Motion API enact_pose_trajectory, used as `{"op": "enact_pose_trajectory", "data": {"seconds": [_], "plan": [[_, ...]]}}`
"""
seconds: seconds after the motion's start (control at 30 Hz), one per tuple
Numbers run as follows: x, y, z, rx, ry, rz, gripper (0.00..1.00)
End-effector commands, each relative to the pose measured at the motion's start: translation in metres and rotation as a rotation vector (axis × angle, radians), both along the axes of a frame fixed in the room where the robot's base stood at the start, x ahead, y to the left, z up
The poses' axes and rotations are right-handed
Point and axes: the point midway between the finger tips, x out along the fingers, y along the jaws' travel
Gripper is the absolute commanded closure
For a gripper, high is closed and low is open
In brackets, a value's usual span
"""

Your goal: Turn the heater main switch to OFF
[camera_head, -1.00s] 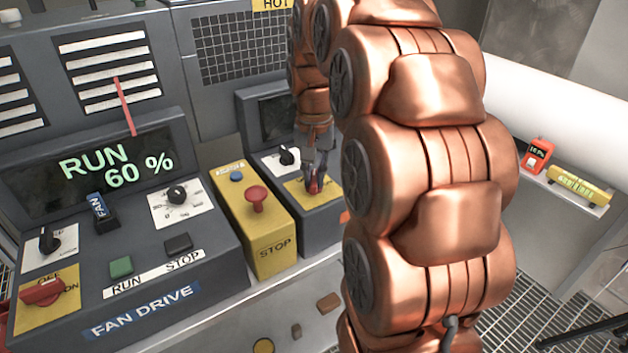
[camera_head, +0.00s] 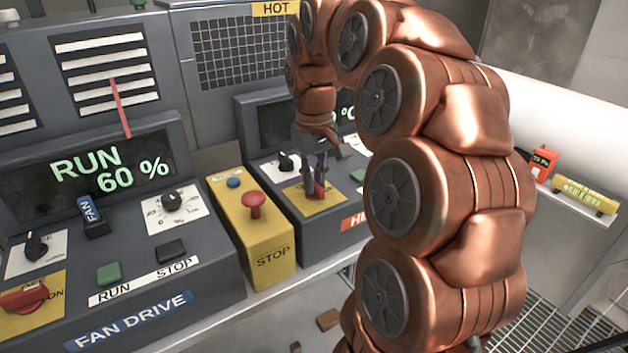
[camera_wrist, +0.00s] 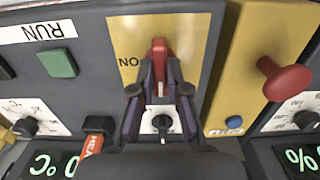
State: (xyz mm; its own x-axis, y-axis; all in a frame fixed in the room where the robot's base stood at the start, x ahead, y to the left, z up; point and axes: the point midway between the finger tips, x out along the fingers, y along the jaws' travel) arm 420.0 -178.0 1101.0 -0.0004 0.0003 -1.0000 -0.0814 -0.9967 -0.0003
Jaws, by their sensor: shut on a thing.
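The heater panel's red switch handle (camera_head: 318,189) stands on a yellow plate (camera_head: 309,207), right of the yellow STOP box in the head view. In the wrist view the red handle (camera_wrist: 160,50) lies lengthwise up the picture, with ON lettering to its left; any OFF lettering is hidden. My gripper (camera_wrist: 160,85) has its dark fingers on both sides of the handle and is shut on it. In the head view my gripper (camera_head: 316,178) is small and partly hides the handle.
A yellow box with a red STOP button (camera_head: 254,203) stands close left of the heater panel. A black dial (camera_wrist: 162,123) lies under my wrist. The fan panel has its own red switch (camera_head: 24,298) and a RUN 60 % display (camera_head: 110,170).

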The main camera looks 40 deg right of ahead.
Motion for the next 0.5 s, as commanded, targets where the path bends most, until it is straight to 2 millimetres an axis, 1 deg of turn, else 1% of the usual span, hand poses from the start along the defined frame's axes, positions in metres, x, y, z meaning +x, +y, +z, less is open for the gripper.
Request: {"op": "enact_pose_trajectory", "data": {"seconds": [0.43, 0.47, 0.5], "plan": [[0.0001, 0.0004, -0.0003, 0.001, 0.000, 0.012, 1.00], [0.0001, 0.0004, -0.0003, 0.001, 0.000, 0.012, 0.85], [0.0001, 0.0004, -0.0002, 0.001, 0.000, 0.012, 0.80]]}}
